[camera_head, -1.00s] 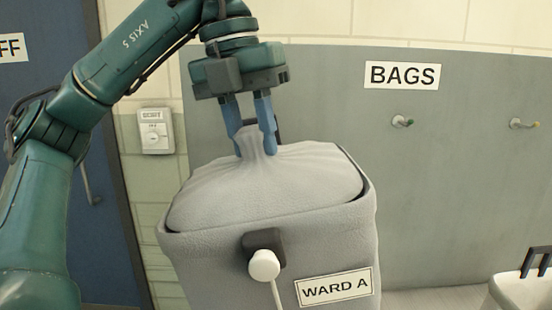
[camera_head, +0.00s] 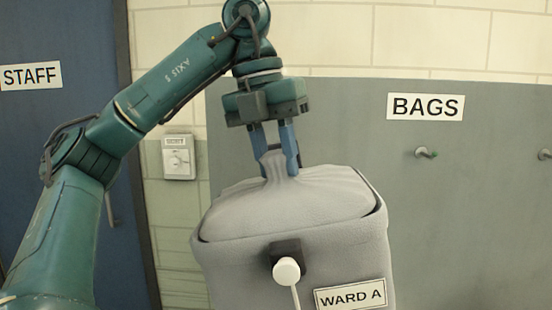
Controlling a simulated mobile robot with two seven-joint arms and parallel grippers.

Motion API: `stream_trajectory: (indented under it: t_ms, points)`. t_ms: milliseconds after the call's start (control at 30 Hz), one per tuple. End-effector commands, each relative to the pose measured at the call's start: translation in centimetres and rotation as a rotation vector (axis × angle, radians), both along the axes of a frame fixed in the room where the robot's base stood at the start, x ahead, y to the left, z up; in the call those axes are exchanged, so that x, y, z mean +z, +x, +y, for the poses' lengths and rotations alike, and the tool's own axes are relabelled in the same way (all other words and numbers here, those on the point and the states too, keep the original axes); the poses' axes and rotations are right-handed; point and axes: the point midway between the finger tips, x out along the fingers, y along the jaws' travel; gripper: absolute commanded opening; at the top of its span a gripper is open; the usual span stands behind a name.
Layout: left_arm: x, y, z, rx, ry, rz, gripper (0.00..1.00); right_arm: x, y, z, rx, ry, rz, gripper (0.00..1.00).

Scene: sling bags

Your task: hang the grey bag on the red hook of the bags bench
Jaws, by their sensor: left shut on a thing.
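The grey bag (camera_head: 290,220) hangs in front of me, bulky, with a gathered top, a "WARD A" label and a white knob with a cord on its front. My left gripper (camera_head: 278,170) is shut on the gathered cloth at the top of the bag and holds it up in front of the grey board. The BAGS sign (camera_head: 425,107) is on the board, upper right. A hook with a greenish tip (camera_head: 426,153) shows below it, apart from the bag. I see no red hook; the bag and arm cover part of the board. My right gripper is not in view.
The grey board (camera_head: 480,230) fills the right side behind the bag. Another hook (camera_head: 545,154) is cut by the right edge. A blue door (camera_head: 60,140) with a STAFF sign and a wall switch box (camera_head: 178,157) are at the left.

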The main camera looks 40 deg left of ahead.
Motion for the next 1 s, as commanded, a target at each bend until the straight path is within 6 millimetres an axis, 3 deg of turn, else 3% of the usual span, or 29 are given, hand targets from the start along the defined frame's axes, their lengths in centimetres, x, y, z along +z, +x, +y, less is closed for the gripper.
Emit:
stream_trajectory:
  t_ms: [1000]
  points:
    - [-0.7, 4.4, 3.7, 0.000, -0.001, -0.002, 0.00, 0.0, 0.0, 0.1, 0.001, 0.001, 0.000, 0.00]
